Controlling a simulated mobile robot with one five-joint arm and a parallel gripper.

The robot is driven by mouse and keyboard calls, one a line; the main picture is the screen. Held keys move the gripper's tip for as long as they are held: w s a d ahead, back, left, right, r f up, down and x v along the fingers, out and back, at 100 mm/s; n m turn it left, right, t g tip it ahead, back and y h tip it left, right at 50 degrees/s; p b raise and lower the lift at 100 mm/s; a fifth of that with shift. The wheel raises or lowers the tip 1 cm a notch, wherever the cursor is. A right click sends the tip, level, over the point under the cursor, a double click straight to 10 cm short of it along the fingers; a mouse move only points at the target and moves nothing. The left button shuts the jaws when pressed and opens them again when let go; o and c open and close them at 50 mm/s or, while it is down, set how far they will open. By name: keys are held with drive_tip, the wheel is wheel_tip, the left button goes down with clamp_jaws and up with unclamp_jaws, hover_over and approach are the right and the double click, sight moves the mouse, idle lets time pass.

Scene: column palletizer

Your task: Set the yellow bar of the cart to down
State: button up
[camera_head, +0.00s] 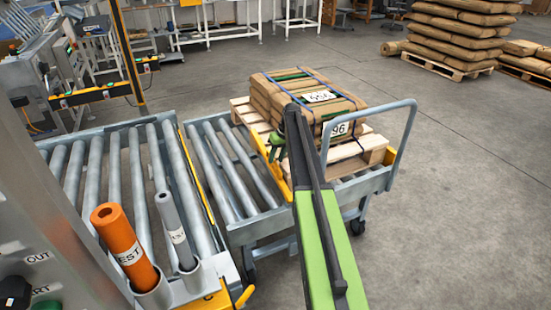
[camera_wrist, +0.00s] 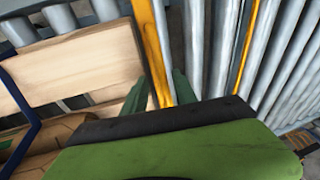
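The cart (camera_head: 375,182) stands beside the roller conveyor, with a pallet of strapped brown sacks (camera_head: 300,92) on it. Its yellow bar (camera_head: 284,187) runs along the pallet's left side and appears to stand above the cart rollers. My arm hides part of the bar in the head view. My gripper (camera_head: 277,146) is at the bar, left of the pallet. In the wrist view, the green fingers of my gripper (camera_wrist: 160,93) are apart, one on each side of the yellow bar (camera_wrist: 151,45). I cannot tell whether they touch it.
The pallet (camera_head: 372,152) has bare wood at its right. Bare cart rollers (camera_head: 225,165) lie left of the bar. The conveyor (camera_head: 115,165) has a yellow edge; orange (camera_head: 122,245) and grey (camera_head: 174,230) tubes stand at its near end.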

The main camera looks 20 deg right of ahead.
drive_tip(key=p+v, duration=1.4)
drive_tip(key=v, duration=0.2)
drive_tip(key=shift+r+p, duration=0.15)
drive_tip(key=shift+p, duration=0.2)
drive_tip(key=shift+c, duration=1.3)
drive_tip(key=w+t, duration=0.1)
drive_tip(key=w+a+r+n, duration=0.1)
drive_tip(key=w+t, duration=0.1)
drive_tip(key=shift+a+r+n+t, duration=0.2)
drive_tip(key=shift+r+n+t, duration=0.05)
drive_tip(key=shift+n+t, duration=0.05)
clamp_jaws()
drive_tip(key=w+a+r+t+y+b, duration=0.1)
drive_tip(key=a+r+t+b, duration=0.1)
drive_tip(key=a+t+b, duration=0.15)
drive_tip(key=s+d+f+m+t+h+b, duration=0.1)
drive_tip(key=s+f+t+b, duration=0.3)
drive_tip(key=b, duration=0.8)
drive_tip(key=s+d+f+m+t+h+b, duration=0.1)
drive_tip(key=s+d+f+m+t+b, duration=0.1)
drive_tip(key=f+b, duration=0.6)
drive_tip(key=s+t+b, duration=0.1)
drive_tip(key=t+b, duration=0.1)
drive_tip(key=b, duration=0.2)
drive_tip(key=shift+s+m, duration=0.3)
drive_tip(key=shift+s, duration=0.05)
